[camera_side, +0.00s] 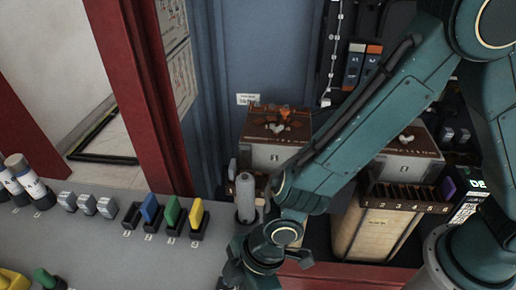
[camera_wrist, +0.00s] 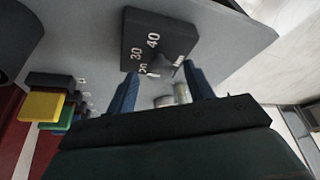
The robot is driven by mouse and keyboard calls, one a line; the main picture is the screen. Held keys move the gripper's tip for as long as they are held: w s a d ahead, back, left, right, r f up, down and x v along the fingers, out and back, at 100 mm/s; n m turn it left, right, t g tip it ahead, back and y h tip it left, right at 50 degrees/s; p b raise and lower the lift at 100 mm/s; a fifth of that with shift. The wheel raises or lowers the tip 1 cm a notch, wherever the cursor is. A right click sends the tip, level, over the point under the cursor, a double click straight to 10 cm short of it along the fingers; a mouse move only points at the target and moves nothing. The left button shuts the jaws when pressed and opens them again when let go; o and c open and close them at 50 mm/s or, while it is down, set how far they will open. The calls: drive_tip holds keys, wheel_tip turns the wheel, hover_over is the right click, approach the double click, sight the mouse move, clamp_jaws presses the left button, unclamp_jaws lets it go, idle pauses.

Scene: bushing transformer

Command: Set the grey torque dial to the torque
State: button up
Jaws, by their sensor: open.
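A dark block with white numbers (camera_wrist: 155,42), 40 and 30 readable and a further one partly hidden, stands on the grey panel in the wrist view. A small light grey piece (camera_wrist: 181,70) at its lower edge seems to be the grey torque dial; its setting cannot be read. My gripper (camera_wrist: 158,70) is open, its two blue fingers on either side of the block's lower part. Whether they touch the dial cannot be told. In the side view my wrist (camera_side: 265,250) is low at the panel's right end, and it hides the dial and fingers.
A grey upright cylinder (camera_side: 245,197) stands at the panel's edge close to my wrist. Blue (camera_side: 151,209), green (camera_side: 172,212) and yellow (camera_side: 196,215) pieces sit in dark holders to its left. Numbered slots (camera_side: 405,194) and brown-topped boxes stand behind.

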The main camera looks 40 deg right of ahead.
drive_tip(key=v, duration=1.3)
drive_tip(key=shift+r, duration=0.35)
drive_tip(key=shift+d, duration=0.1)
drive_tip(key=w+d+r+m+t+h, duration=0.15)
drive_tip(key=d+r+m, duration=0.3)
drive_tip(key=d, duration=0.45)
drive_tip(key=w+d+r+m+t, duration=0.1)
drive_tip(key=d+r+m+t, duration=0.15)
drive_tip(key=d+r, duration=0.5)
drive_tip(key=s+d+r+m+h, duration=0.1)
drive_tip(key=s+d+m, duration=0.3)
drive_tip(key=d, duration=0.3)
drive_tip(key=s+d+r+m+h, duration=0.1)
drive_tip(key=s+d+m, duration=0.3)
drive_tip(key=d, duration=0.4)
drive_tip(key=shift+s+h, duration=0.45)
